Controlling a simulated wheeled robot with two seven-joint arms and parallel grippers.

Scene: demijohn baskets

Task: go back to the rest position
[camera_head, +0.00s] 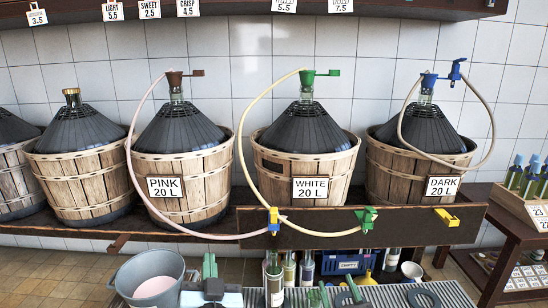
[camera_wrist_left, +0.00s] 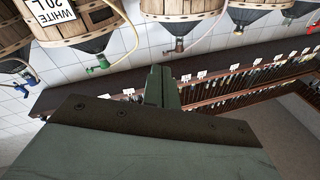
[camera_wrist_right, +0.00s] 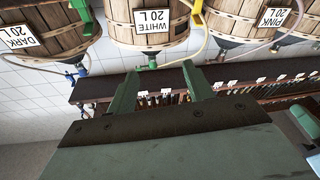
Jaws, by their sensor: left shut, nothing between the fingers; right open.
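My left gripper (camera_head: 210,268) is in the lower middle of the head view, beside the grey bucket. Its green fingers are together and empty, as the left wrist view (camera_wrist_left: 160,88) also shows. My right gripper (camera_head: 338,294) is further right, low in front of the shelf and partly cut off by the picture edge. In the right wrist view (camera_wrist_right: 160,88) its two fingers stand well apart with nothing held between them. Both grippers are apart from the baskets and hoses.
Basketed demijohns labelled pink (camera_head: 180,161), white (camera_head: 307,163) and dark (camera_head: 417,164) stand on a wooden shelf (camera_head: 400,235). Hoses hang in front. The bucket (camera_head: 128,284) holds pink liquid. A blue crate (camera_head: 345,264) and bottles stand below. A bottle rack (camera_head: 516,206) is at right.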

